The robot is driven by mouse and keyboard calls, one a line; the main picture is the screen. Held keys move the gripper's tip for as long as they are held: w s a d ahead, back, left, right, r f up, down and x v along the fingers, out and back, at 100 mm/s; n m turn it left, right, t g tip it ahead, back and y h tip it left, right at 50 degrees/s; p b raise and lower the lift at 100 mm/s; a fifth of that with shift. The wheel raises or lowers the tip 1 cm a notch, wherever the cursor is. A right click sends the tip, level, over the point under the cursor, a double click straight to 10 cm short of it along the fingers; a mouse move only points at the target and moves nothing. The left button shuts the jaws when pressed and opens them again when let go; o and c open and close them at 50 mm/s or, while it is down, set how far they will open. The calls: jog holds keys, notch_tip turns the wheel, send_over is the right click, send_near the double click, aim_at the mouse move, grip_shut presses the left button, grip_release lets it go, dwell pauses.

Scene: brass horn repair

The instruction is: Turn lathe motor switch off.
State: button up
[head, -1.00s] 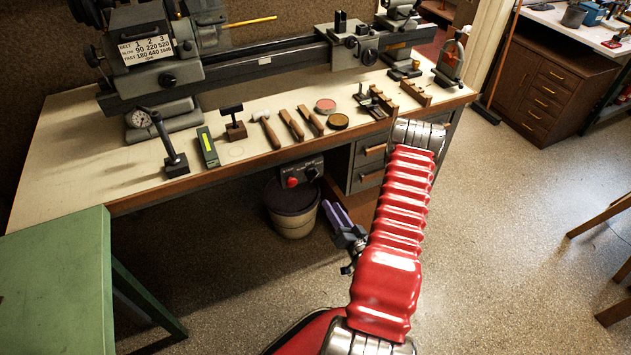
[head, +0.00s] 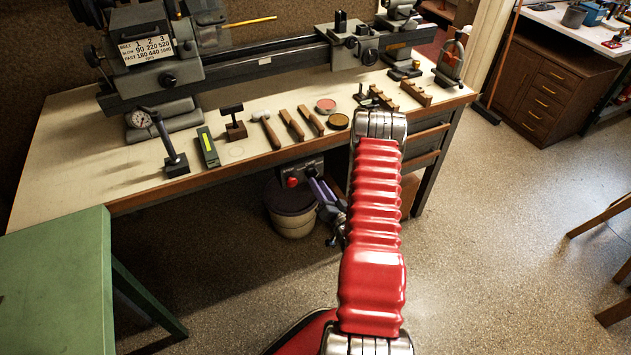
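The lathe motor switch box (head: 304,168) is a dark box under the front edge of the bench, with a red button (head: 292,182) at its left. The dial on its right side is largely hidden now. My gripper (head: 318,186) has purple fingers, which reach up to the lower right of the box. I cannot tell whether they touch it or whether they are open or shut. Nothing is visibly held. The lathe (head: 262,62) stands on the bench above.
A bucket (head: 291,212) stands on the floor under the switch box. Drawers (head: 424,160) lie right of my red arm. Hand tools, including a hammer (head: 268,130), lie along the bench edge (head: 240,166). A green table (head: 60,270) is at the left.

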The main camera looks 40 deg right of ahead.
aim_at(313, 175)
jog(key=x, duration=0.3)
jog(key=shift+w, duration=0.1)
jog(key=shift+c, duration=0.6)
grip_shut()
